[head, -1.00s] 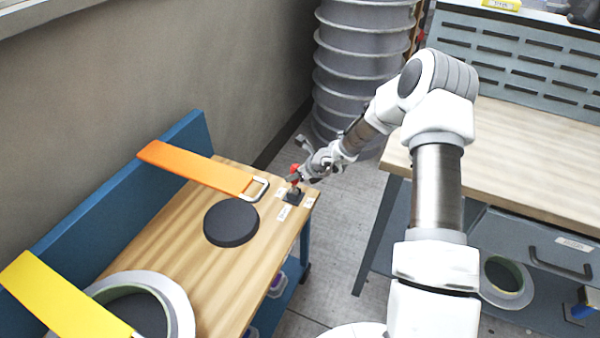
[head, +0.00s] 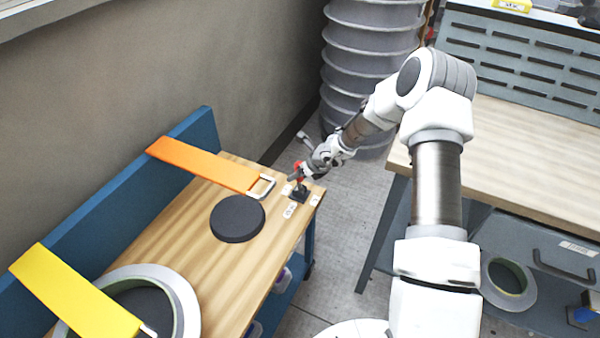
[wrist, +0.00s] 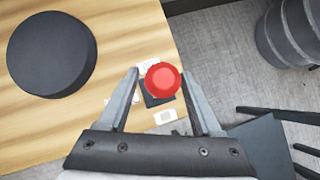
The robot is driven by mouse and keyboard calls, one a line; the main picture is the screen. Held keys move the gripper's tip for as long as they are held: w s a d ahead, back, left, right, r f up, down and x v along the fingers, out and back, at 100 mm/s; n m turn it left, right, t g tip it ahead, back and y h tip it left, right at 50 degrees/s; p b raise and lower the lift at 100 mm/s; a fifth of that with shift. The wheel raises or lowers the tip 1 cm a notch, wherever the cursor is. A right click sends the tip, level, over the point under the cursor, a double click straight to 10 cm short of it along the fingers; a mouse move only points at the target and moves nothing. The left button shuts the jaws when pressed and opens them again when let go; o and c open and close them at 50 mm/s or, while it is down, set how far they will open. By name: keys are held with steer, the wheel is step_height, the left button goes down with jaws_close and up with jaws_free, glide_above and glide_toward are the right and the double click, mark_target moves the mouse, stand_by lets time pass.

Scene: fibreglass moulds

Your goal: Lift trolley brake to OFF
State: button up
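The trolley brake is a lever with a round red knob (wrist: 163,79) on a small black base (head: 300,195) at the right corner of the wooden trolley top (head: 175,235). White labels (head: 290,210) lie around the base; their text is too small to read. My gripper (wrist: 160,85) is at the knob, with its two fingers apart on either side. In the wrist view a gap shows between the knob and each finger. In the head view my gripper (head: 304,174) partly covers the red knob.
A black disc (head: 237,219) lies on the trolley top. An orange strap (head: 205,165) and a yellow strap (head: 72,290) reach over from the blue back panel (head: 110,200). A workbench (head: 530,150) stands to the right, and a ribbed grey duct (head: 365,70) stands behind.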

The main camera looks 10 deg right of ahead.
steer(key=p+v, duration=0.5)
steer(key=v, duration=1.2)
steer(key=shift+r, duration=0.2)
steer(key=shift+s, duration=0.15)
